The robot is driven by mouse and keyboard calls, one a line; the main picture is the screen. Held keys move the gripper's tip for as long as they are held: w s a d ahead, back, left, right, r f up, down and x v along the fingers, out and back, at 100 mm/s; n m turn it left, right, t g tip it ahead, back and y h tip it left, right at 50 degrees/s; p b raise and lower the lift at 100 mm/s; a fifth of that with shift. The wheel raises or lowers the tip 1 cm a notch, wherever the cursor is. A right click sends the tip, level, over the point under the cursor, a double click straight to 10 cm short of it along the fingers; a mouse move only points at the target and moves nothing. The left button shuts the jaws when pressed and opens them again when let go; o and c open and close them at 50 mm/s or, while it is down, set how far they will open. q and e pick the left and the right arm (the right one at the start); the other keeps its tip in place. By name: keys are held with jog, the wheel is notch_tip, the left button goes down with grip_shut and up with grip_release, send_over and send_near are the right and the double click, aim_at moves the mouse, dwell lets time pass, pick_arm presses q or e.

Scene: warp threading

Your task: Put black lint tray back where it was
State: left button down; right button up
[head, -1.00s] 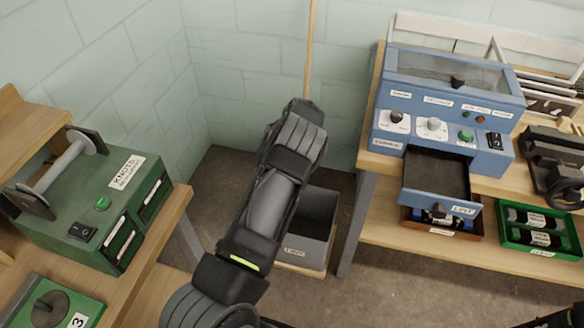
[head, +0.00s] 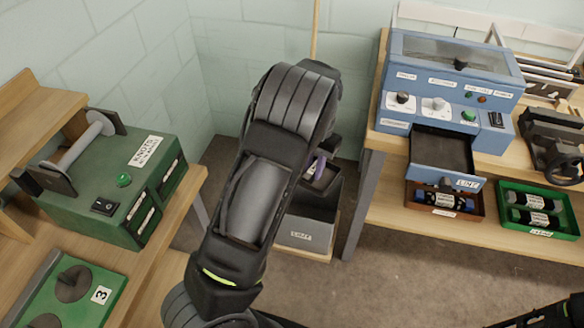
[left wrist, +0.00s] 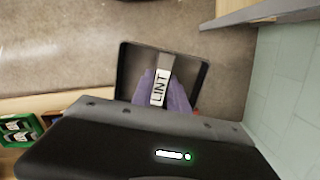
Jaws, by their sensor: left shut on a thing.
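My left gripper (head: 318,158) is shut on the black lint tray (head: 326,181) over the grey floor bin. In the left wrist view the tray (left wrist: 203,78) has a dark rim and a white LINT label. Purple shapes (left wrist: 178,96) flank the label; whether they are my fingertips or lint I cannot tell. The left forearm hides part of the tray in the head view. The blue machine (head: 450,75) has an open drawer (head: 446,173) labelled LINT at its front, with a dark interior.
The grey bin (head: 303,238) stands on the floor between two benches. A green KNOTS machine (head: 120,185) is on the left bench. An orange-brown tray (head: 420,201) and a green tray (head: 507,222) of spools sit on the right shelf. A wooden pole (head: 315,30) leans at the wall.

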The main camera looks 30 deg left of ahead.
pick_arm(q)
jog(key=d+r, duration=0.9)
jog(key=d, duration=0.2)
jog(key=shift+s+d+r, duration=0.3)
jog(key=shift+s, duration=0.15)
